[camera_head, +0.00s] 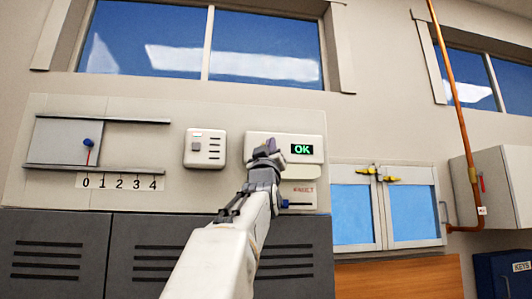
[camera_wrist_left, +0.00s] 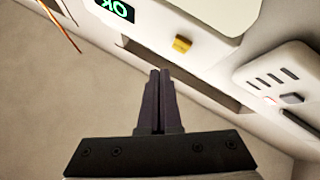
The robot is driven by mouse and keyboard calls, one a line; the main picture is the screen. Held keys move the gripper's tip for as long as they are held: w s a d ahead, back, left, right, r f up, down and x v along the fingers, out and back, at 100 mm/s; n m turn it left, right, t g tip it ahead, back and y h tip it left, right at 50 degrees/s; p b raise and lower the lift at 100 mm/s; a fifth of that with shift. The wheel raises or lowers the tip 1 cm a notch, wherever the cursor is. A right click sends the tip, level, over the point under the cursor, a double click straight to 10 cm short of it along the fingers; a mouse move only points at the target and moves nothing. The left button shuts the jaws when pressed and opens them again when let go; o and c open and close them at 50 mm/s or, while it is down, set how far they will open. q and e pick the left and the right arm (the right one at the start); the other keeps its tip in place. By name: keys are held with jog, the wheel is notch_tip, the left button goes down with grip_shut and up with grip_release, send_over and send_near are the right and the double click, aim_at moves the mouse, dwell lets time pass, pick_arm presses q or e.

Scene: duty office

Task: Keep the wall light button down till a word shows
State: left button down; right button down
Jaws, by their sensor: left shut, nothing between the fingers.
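The white wall unit (camera_head: 314,136) has a black display (camera_head: 302,149) with the green word OK lit. The display also shows, upside down, in the left wrist view (camera_wrist_left: 117,9). A small yellow button (camera_wrist_left: 182,43) sits on the unit's face in the left wrist view; in the head view my gripper hides it. My left gripper (camera_head: 266,148) is in front of the unit, left of the display. It also shows in the left wrist view (camera_wrist_left: 160,72), fingers shut and empty, with tips apart from the button in the picture. My right gripper is in neither view.
Left of the unit is a white box with slots (camera_head: 205,149), also in the wrist view (camera_wrist_left: 281,80). Further left is a sliding panel (camera_head: 66,141) with a blue knob above a number scale. Grey vented lockers (camera_head: 55,250) stand below. A blue-paned cabinet (camera_head: 352,212) is at right.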

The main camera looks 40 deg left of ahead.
pick_arm(q)
jog(key=shift+s+d+b, duration=0.5)
jog(key=shift+s+d, duration=0.35)
jog(key=shift+d, duration=0.2)
